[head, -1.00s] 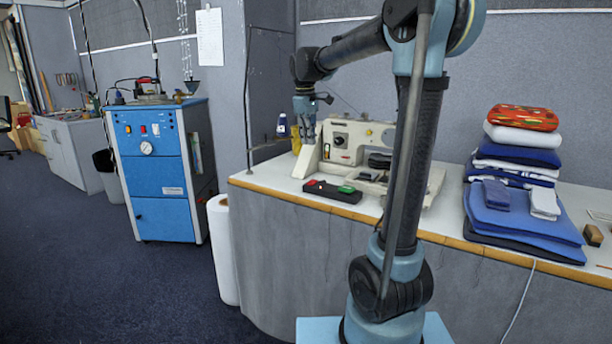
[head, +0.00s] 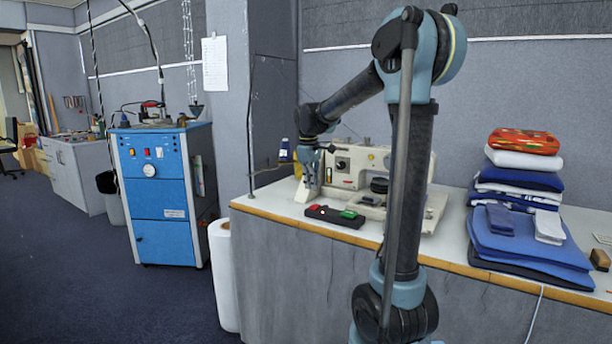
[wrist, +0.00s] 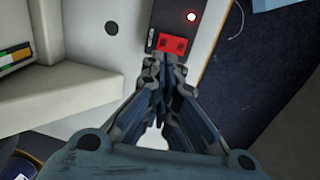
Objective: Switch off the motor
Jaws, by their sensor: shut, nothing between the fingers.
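A black switch box (head: 337,216) lies on the table's front edge zone, before a white sewing machine (head: 360,166). It has a red button (head: 314,207) at its left end and a green button (head: 349,214) at its right. A small light (head: 323,211) glows between them. My gripper (head: 308,193) is shut and empty, pointing down just behind and left of the red end. In the wrist view, the red button (wrist: 174,44) shows just beyond my closed fingertips (wrist: 165,64), with the light (wrist: 191,17) beyond it. Whether the fingers touch the box cannot be told.
The sewing machine stands close behind and right of my gripper; its pale body (wrist: 70,50) fills the wrist view's left. A stack of folded cloths (head: 525,200) stands on the right. A blue cabinet (head: 157,195) and white roll (head: 222,275) are left of the table.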

